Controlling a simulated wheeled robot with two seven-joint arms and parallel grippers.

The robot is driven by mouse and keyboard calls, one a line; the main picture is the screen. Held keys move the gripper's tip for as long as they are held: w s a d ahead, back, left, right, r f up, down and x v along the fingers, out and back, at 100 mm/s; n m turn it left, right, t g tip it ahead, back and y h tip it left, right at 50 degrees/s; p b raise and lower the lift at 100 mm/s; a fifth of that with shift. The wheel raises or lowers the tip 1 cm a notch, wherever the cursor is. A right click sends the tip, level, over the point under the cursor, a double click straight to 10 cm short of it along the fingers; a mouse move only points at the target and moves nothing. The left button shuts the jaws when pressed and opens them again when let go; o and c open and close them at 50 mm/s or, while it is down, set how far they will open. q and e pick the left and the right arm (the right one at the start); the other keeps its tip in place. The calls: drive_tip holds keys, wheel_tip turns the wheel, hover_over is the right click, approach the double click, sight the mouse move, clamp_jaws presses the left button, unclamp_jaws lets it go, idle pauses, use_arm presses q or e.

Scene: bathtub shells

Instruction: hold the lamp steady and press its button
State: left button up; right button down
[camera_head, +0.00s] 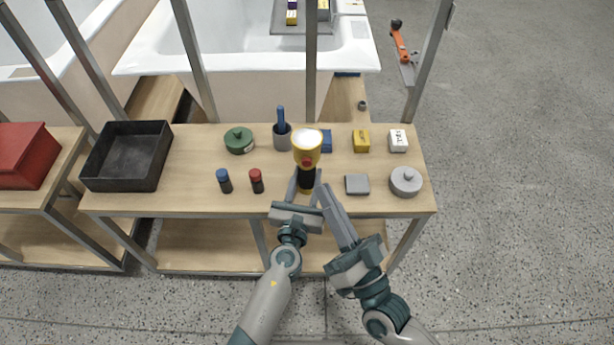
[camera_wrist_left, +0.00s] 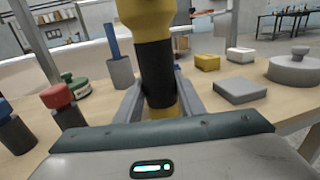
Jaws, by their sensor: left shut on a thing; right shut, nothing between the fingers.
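The lamp (camera_head: 307,147) is a yellow torch with a pale round lens on top, a red button (camera_head: 306,162) on its near side and a black grip. It stands roughly upright near the middle of the wooden table. My left gripper (camera_head: 305,178) is shut on the lamp's black grip; the left wrist view shows its fingers on both sides of the black grip (camera_wrist_left: 157,72), with the lamp's top out of frame. My right gripper (camera_head: 326,189) is shut and empty, its fingertips just right of the lamp and below the button, apart from it.
Red-capped (camera_head: 256,181) and blue-capped (camera_head: 224,180) bottles stand left of the lamp. A grey cup (camera_head: 282,139) and blue box (camera_head: 326,141) are behind. A grey block (camera_head: 357,184) and round grey tin (camera_head: 405,182) lie right. A black tray (camera_head: 127,185) sits far left.

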sight(307, 162)
wheel_tip(307, 162, down, 6)
drive_tip(key=a+n+g+y, duration=0.2)
drive_tip(key=n+g+y, duration=0.1)
drive_tip(key=n, duration=1.1)
drive_tip(key=shift+s+a+r+g, duration=0.2)
drive_tip(key=shift+a+g, duration=0.2)
drive_tip(key=shift+g, duration=0.4)
drive_tip(key=shift+w, duration=0.1)
drive_tip(key=w, duration=0.8)
drive_tip(key=shift+w, duration=0.3)
drive_tip(key=shift+w, duration=0.25)
idle(0.7)
